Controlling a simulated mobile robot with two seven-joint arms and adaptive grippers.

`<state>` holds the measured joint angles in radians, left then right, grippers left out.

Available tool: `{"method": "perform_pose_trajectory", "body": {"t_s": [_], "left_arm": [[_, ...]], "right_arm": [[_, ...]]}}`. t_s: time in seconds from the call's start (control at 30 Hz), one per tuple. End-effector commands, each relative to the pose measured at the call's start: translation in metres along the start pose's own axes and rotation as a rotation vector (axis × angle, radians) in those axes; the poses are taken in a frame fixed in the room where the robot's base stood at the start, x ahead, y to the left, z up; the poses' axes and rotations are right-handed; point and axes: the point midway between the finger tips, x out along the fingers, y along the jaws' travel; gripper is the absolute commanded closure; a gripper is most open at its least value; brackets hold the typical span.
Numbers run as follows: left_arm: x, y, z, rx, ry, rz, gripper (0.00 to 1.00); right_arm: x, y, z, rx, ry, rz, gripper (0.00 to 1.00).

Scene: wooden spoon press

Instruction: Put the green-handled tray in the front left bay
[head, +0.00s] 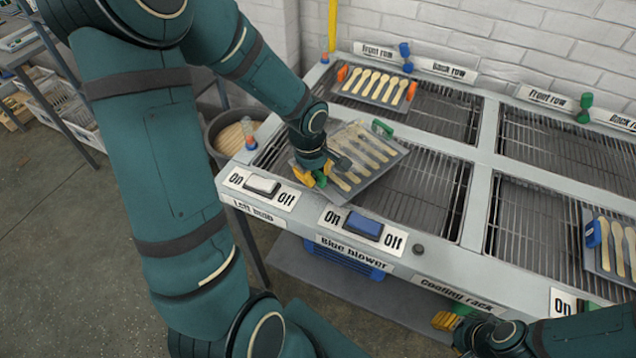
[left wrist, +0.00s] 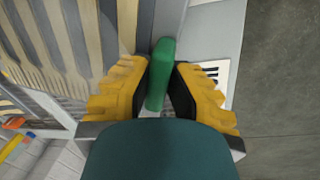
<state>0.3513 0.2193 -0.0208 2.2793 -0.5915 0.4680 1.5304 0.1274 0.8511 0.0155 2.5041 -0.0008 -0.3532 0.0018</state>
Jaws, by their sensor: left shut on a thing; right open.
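The green-handled tray (head: 378,177) carries several wooden spoons and lies over the front left bay (head: 432,197), turned at an angle to the bay's edges. One green handle (head: 383,127) shows at its far end. My left gripper (head: 318,176) is shut on the near green handle (left wrist: 161,72), which shows between the yellow fingers in the left wrist view. I cannot tell whether the tray touches the bay's slats. My right gripper (head: 447,319) is open, low at the front of the rack, apart from the trays.
An orange-handled tray (head: 374,87) of spoons lies in the back left bay. A blue-handled tray (head: 612,249) lies at the front right. A blue switch (head: 363,226) and a white switch (head: 262,186) sit on the front rail. A bin (head: 228,137) stands left.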

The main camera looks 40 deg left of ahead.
Motion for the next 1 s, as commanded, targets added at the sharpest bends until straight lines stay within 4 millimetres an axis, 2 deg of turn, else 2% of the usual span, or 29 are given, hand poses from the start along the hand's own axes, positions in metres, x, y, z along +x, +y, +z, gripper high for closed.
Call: {"method": "perform_pose_trajectory", "body": {"t_s": [0.3, 0.5, 0.53, 0.6, 0.87, 1.0], "left_arm": [[0.036, -0.004, 0.001, 0.002, -0.001, 0.0, 1.0], [0.035, -0.004, 0.0, 0.001, 0.0, 0.002, 1.0], [0.036, -0.005, 0.001, 0.001, -0.001, 0.0, 0.78], [0.036, -0.005, 0.001, 0.001, -0.001, 0.0, 0.59], [0.035, -0.004, 0.0, 0.001, -0.001, 0.0, 0.59], [0.029, -0.004, 0.0, 0.001, 0.001, 0.001, 0.59]], "right_arm": [[0.012, 0.004, -0.001, -0.001, 0.006, 0.0, 0.53], [0.011, 0.004, -0.002, -0.001, 0.006, 0.0, 0.53], [0.011, 0.004, -0.002, -0.001, 0.006, 0.0, 0.53], [0.011, 0.004, -0.002, -0.001, 0.006, 0.0, 0.53], [0.011, 0.004, -0.002, -0.001, 0.006, 0.0, 0.53], [0.008, 0.003, -0.001, -0.001, 0.005, 0.0, 0.53]]}}
